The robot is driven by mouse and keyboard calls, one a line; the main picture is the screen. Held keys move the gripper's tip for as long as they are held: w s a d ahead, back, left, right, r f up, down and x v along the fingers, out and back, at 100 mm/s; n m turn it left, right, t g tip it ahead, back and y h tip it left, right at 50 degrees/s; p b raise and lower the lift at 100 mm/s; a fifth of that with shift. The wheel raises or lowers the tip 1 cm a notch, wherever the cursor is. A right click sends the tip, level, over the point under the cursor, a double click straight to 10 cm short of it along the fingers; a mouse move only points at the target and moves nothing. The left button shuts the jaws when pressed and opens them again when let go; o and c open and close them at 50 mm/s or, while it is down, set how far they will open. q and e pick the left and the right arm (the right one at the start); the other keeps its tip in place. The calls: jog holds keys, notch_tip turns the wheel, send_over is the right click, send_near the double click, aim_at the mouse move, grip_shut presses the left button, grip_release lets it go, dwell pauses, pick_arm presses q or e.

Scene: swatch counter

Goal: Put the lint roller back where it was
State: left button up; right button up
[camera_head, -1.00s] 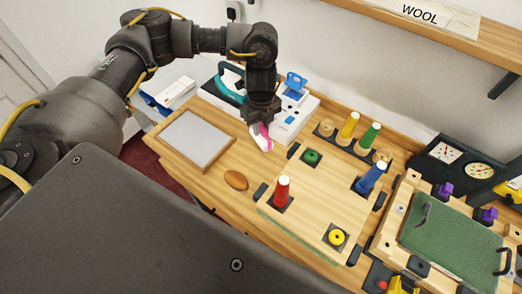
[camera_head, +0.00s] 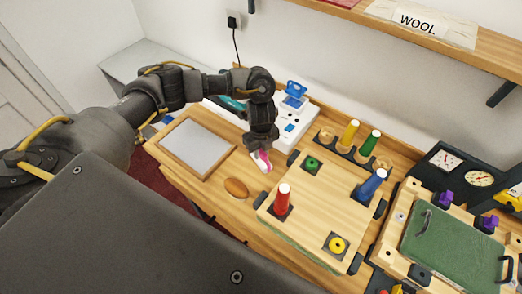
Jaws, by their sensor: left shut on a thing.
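The lint roller, a small pink and white thing (camera_head: 263,161), shows just below my left gripper (camera_head: 261,148). The left gripper points down and is shut on it; the fingers hide its upper part. The roller is over the wooden counter, between the grey-topped framed tray (camera_head: 203,146) and the board with coloured pegs (camera_head: 312,205). I cannot tell whether its lower end touches the counter. My right gripper is not in view.
A brown oval object (camera_head: 236,188) lies in front of the roller. A white device (camera_head: 292,122) with a blue top stands behind. Red (camera_head: 282,199) and blue (camera_head: 370,185) spools stand on the board. Yellow (camera_head: 349,133) and green (camera_head: 370,143) spools stand in a rack behind it.

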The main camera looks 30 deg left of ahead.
pick_arm(q)
jog(key=shift+f, duration=0.15)
jog(key=o, duration=1)
jog(key=shift+c, duration=0.2)
notch_tip(320, 180, up, 12)
jog(key=b, duration=0.1)
jog(key=shift+r, duration=0.2)
